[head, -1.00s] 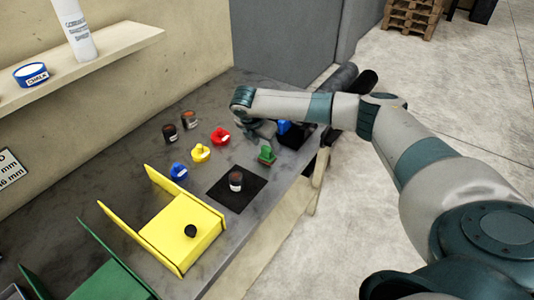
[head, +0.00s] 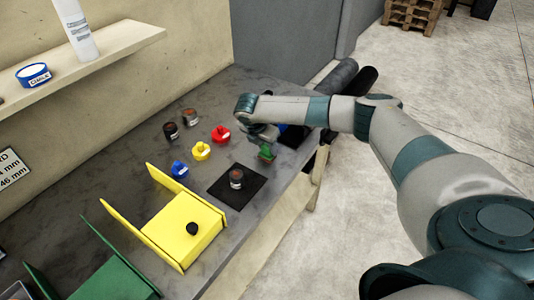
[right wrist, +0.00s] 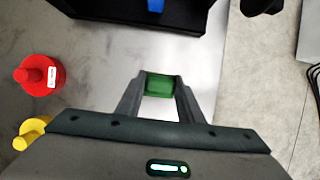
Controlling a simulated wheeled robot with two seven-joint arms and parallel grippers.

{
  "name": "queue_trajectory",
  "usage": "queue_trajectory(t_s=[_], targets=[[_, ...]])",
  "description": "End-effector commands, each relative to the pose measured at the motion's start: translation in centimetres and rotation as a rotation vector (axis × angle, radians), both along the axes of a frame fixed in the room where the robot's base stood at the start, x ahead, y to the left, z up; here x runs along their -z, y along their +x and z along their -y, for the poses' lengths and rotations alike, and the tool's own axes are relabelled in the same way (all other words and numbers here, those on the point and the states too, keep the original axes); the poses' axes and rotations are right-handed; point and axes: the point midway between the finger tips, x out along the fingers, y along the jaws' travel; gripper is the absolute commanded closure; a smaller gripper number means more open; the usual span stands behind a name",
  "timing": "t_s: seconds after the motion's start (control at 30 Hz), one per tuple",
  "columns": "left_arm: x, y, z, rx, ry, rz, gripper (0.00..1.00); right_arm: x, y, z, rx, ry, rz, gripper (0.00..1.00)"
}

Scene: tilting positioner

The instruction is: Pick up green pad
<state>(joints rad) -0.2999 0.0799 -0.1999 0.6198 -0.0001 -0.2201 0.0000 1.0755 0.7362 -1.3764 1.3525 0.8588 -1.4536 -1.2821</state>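The green pad (head: 266,153) stands on the grey bench, partly hidden under my right gripper in the head view. My right gripper (head: 264,141) is low over it and points down. In the right wrist view the green pad (right wrist: 160,86) shows between the two fingertips of my right gripper (right wrist: 160,83), with one finger close along each side. Whether the fingers touch the pad or stand slightly apart from it is too small to tell. My left gripper is not in view.
Red (head: 221,134), yellow (head: 201,151) and blue (head: 180,170) pads stand left of the green one. A dark jar (head: 237,179) is on a black mat (head: 222,193). A yellow holder (head: 178,236) is nearer. A black tray (right wrist: 190,18) lies just beyond the green pad.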

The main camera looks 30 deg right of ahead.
Motion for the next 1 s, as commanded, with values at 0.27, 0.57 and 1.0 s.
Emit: queue_trajectory(t_s=[0.27, 0.57, 1.0], targets=[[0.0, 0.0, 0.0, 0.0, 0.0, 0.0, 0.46, 0.0, 0.0, 0.0, 0.0, 0.0, 0.0, 0.9], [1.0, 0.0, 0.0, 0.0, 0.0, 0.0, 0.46, -1.3, 0.1, 0.0, 0.001, 0.001, 0.002, 0.9], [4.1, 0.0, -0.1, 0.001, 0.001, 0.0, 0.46, -6.6, -3.4, 3.6, 0.002, 0.0, 0.002, 0.9]])
